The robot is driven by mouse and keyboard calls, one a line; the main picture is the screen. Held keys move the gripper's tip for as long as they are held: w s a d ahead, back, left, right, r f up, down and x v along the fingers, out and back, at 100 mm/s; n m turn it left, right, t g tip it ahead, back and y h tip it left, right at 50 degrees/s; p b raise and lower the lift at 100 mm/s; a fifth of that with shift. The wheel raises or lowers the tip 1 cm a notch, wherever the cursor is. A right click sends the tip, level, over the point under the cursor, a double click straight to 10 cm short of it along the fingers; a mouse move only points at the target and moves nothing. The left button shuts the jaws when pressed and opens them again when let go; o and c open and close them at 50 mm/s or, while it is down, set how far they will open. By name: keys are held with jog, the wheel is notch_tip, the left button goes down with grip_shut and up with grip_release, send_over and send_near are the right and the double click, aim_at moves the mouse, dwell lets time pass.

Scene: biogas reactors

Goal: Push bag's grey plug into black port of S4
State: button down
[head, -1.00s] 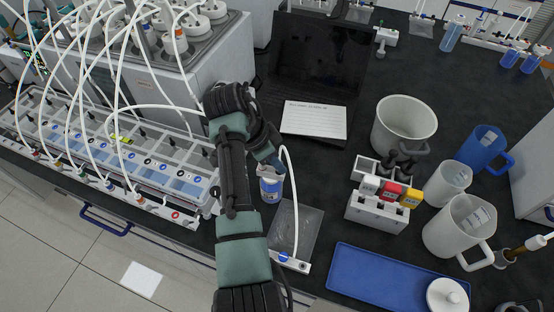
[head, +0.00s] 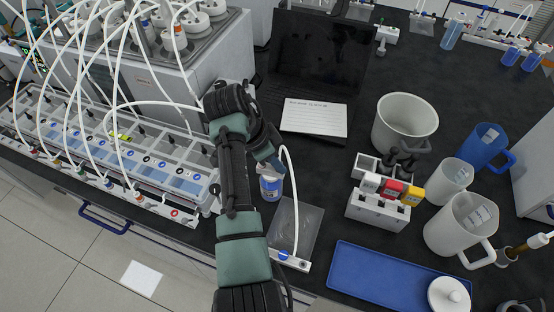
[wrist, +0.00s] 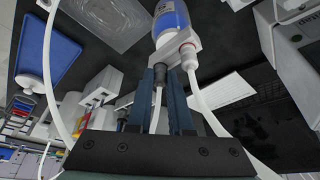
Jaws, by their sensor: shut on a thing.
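My gripper (head: 270,162) is over the small bottle with blue liquid (head: 271,187), pointing down at its top. In the wrist view the gripper (wrist: 168,78) is shut on a dark grey plug (wrist: 160,74), with a white tube running back between the fingers. The plug's end meets the white cap piece (wrist: 178,54) of the bottle (wrist: 172,20). A black port cannot be told apart from the plug, and how deep the plug sits is unclear. The clear bag (head: 297,222) lies flat beside the bottle; its white tube (head: 295,185) arches up to my gripper.
A white fitting with a second tube (wrist: 188,50) sits beside the plug. The reactor rack with bottles and tubes (head: 150,165) is on the left. A laptop (head: 320,55) with a paper, a white rack (head: 378,208), jugs and a blue tray (head: 385,280) surround the bench's middle.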

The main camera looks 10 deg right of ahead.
jog(key=c, duration=0.7)
grip_release()
jog(key=shift+c, duration=0.2)
jog(key=shift+r, duration=0.1)
jog(key=v, duration=1.3)
jog(key=shift+p, duration=0.35)
